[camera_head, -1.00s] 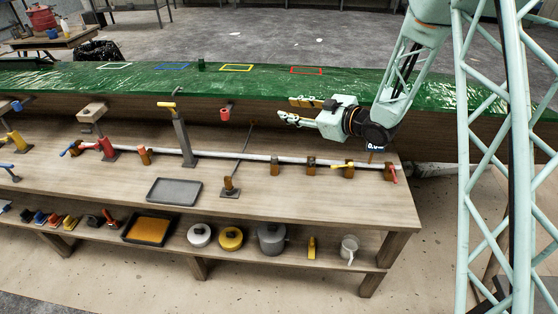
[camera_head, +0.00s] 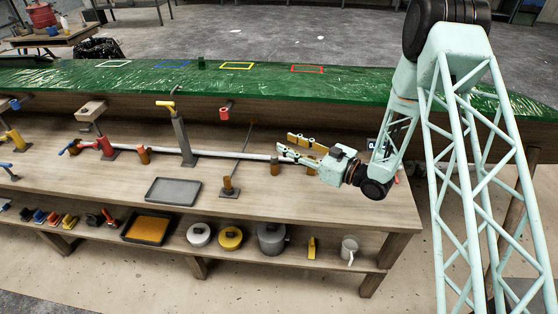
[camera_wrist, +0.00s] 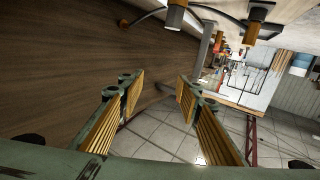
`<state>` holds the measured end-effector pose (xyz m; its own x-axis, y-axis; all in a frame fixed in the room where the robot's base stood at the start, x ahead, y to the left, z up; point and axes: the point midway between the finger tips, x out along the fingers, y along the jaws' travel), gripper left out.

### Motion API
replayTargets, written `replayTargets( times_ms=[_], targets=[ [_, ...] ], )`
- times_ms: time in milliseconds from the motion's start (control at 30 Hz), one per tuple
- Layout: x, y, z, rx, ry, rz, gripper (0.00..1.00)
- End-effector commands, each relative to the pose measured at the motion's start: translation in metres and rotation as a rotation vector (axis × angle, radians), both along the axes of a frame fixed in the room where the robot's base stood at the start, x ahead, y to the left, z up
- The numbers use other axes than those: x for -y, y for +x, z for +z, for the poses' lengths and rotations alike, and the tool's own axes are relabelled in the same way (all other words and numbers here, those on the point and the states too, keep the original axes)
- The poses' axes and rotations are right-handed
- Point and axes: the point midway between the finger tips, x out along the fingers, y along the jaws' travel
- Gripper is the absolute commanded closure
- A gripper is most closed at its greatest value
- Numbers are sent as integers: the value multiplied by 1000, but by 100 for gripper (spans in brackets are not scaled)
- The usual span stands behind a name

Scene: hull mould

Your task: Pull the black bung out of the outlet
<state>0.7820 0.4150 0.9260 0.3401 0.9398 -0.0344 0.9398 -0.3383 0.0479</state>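My gripper (camera_head: 285,142) is open and empty, with its yellow-padded fingers apart and pointing left. It appears in front of the white pipe (camera_head: 230,155) at the right part of the bench. In the wrist view my open gripper (camera_wrist: 157,88) has nothing between its fingers. I cannot pick out the black bung for certain in either view. A short red cylinder (camera_head: 225,113) with a dark top sits by the hull side, left of and farther back than my gripper. I cannot tell whether it is the outlet.
A grey post with a yellow top (camera_head: 182,135) stands left of my gripper. A brown pipe support (camera_head: 275,168) is close below the fingers. A grey tray (camera_head: 174,191) lies on the bench. The green hull (camera_head: 130,82) runs behind. Pots and tools fill the lower shelf (camera_head: 330,265).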

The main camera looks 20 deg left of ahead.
Motion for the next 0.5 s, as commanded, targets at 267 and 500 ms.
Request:
replayTargets(
  times_ms=[267,500],
  targets=[
    [-3,-10,-15,-32,46,13,68],
    [-3,-11,-15,-33,49,13,68]
  ],
)
